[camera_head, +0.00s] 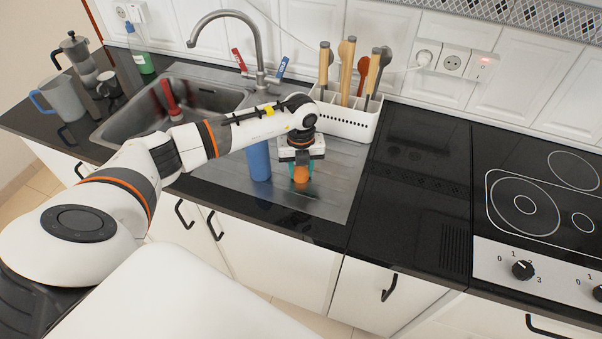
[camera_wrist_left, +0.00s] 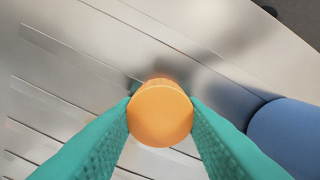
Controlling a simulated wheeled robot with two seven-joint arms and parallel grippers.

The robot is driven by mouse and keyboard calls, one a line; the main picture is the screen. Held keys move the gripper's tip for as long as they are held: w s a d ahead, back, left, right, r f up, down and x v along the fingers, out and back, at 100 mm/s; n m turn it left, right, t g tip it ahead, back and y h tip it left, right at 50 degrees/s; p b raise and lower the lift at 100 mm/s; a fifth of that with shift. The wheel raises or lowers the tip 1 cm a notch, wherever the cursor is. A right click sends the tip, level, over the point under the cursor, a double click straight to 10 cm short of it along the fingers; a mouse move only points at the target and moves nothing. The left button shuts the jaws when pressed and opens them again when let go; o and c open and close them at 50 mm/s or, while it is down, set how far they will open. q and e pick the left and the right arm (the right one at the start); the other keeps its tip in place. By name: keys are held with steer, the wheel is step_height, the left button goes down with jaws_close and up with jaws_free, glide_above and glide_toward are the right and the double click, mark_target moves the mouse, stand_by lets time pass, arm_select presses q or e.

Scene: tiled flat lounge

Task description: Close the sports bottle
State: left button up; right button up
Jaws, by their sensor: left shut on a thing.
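The blue sports bottle (camera_head: 259,162) stands on the steel drainboard beside the sink. Its side also shows at the right of the left wrist view (camera_wrist_left: 286,138). My left gripper (camera_head: 301,172) points down just right of the bottle. It is shut on the orange lid (camera_head: 301,174). In the left wrist view the lid's round top (camera_wrist_left: 160,113) sits between the teal fingers. The lid is apart from the bottle, at or just above the drainboard; I cannot tell which. The bottle's top is hidden behind my arm. My right gripper is not in view.
A white utensil rack (camera_head: 347,121) stands close behind my gripper. The sink (camera_head: 181,102) with its tap (camera_head: 260,62) is to the left. A grey jug (camera_head: 62,99) and a moka pot (camera_head: 77,56) stand at far left. Black counter right of the drainboard is clear, before the hob (camera_head: 541,190).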

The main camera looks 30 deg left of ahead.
mark_target(301, 170)
arm_select(q)
steer(key=shift+r, duration=0.1)
steer(key=shift+r, duration=0.35)
step_height(301, 170, up, 9)
steer(key=b, duration=0.2)
stand_by(0.4)
